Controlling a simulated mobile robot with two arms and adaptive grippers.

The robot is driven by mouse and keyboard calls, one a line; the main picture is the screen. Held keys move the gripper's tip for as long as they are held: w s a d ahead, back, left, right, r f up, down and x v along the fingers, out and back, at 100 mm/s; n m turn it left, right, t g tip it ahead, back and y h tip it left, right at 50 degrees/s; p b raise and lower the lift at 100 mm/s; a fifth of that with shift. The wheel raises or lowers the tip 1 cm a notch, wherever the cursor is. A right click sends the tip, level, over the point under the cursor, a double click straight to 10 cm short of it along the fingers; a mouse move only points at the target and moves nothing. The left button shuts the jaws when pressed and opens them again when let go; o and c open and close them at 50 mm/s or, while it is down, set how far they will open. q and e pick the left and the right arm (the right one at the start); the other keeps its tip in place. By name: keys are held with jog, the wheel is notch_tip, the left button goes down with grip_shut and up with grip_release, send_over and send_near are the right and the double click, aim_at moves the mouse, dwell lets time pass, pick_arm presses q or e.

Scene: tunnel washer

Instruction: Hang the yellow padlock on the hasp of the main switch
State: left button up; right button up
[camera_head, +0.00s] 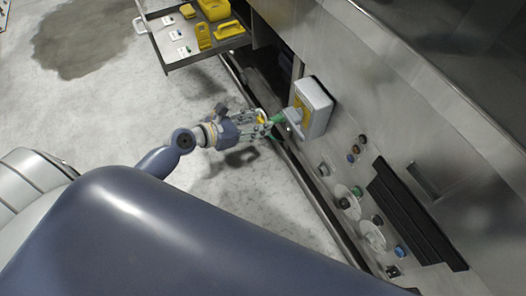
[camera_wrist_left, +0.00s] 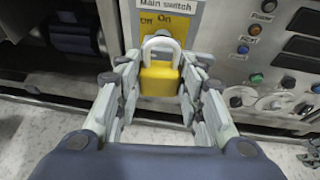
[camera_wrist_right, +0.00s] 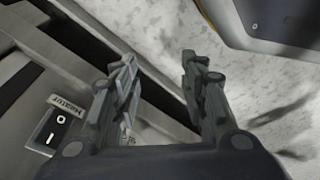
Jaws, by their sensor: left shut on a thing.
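The yellow padlock (camera_wrist_left: 160,82) is between the fingers of my left gripper (camera_wrist_left: 160,92) in the left wrist view. Its body hangs below and its grey shackle points up toward the main switch (camera_wrist_left: 166,18). The shackle overlaps the lower edge of the switch plate in that view; I cannot tell whether it touches. In the head view my left gripper (camera_head: 265,124) is shut on the padlock, just left of the grey switch box (camera_head: 316,106). The hasp cannot be made out. My right gripper (camera_wrist_right: 158,85) is open and empty in the right wrist view.
An open drawer (camera_head: 176,66) with yellow items and white tags sticks out at the top. The steel machine front (camera_head: 330,150) carries several knobs and buttons right of the switch. A heater switch (camera_wrist_right: 58,120) is left of my right gripper. The concrete floor (camera_head: 110,110) is open at left.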

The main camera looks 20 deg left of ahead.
pick_arm(q)
notch_tip(320, 180, down, 14)
jog(key=w+n+y+b, duration=0.2)
jog(key=b, duration=0.3)
jog(key=w+d+f, duration=0.2)
jog(key=w+d, duration=0.5)
jog(key=w, duration=0.1)
jog(key=shift+t, duration=0.4)
pick_arm(e)
jog(key=w+r, duration=0.4)
jog(key=r, duration=0.3)
jog(key=shift+w+a+t, duration=0.15)
jog(key=shift+a+t, duration=0.05)
jog(key=shift+t, duration=0.1)
pick_arm(q)
jog(key=o, duration=1.2)
